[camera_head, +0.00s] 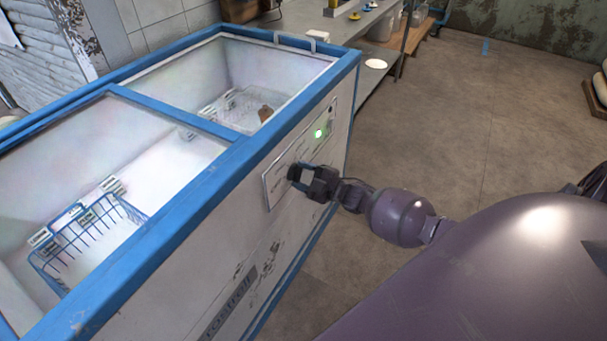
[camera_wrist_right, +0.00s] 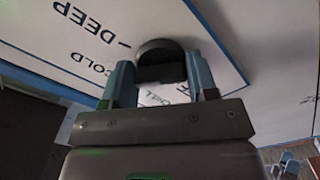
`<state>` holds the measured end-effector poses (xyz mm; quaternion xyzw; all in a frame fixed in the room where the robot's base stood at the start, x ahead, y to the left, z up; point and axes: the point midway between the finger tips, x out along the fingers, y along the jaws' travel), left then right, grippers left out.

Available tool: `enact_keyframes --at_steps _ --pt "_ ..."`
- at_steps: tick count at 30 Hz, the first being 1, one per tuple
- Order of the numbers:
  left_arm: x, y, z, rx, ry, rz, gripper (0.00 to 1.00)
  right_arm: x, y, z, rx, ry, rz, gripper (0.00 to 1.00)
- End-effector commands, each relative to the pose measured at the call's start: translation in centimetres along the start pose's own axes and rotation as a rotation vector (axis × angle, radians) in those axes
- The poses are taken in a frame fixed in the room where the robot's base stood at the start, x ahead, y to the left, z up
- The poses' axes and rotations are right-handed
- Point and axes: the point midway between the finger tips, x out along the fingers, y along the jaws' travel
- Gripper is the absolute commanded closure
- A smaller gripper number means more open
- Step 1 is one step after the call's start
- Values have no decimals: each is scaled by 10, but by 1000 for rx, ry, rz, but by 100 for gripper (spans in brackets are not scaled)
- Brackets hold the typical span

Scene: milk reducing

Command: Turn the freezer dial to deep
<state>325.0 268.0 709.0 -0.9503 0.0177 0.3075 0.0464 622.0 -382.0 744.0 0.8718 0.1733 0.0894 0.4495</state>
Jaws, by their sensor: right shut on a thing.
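The chest freezer (camera_head: 190,270) is white with blue edges and fills the left of the head view. Its control panel (camera_head: 281,171) is on the side wall, with a lit green light (camera_head: 318,133). My right gripper (camera_head: 297,174) is at this panel. In the right wrist view the black dial (camera_wrist_right: 161,52) sits between the two blue-grey fingers of the right gripper (camera_wrist_right: 160,80), which are shut on it. The words DEEP (camera_wrist_right: 85,24) and COLD (camera_wrist_right: 85,64) are printed left of the dial. The dial's pointer mark cannot be made out. My left gripper is not in view.
The freezer is open on top, with a blue wire basket (camera_head: 90,240) at the left and another basket (camera_head: 245,105) at the back. A counter (camera_head: 345,25) stands behind. The floor (camera_head: 450,130) right of the freezer is clear.

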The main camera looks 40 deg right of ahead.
Motion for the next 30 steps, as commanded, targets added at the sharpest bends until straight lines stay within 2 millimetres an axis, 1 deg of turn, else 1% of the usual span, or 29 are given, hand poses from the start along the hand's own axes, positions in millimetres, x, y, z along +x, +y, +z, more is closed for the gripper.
enact_keyframes --at_steps 9,18,24,30 --pt "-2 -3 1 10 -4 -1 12 0 -1 0 295 -1 -1 70" --pt "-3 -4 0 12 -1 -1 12 0 -2 0 531 -1 0 70" --pt "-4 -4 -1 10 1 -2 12 0 -3 -1 634 -1 0 70" --pt "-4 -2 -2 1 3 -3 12 0 -3 -1 687 -1 0 70"
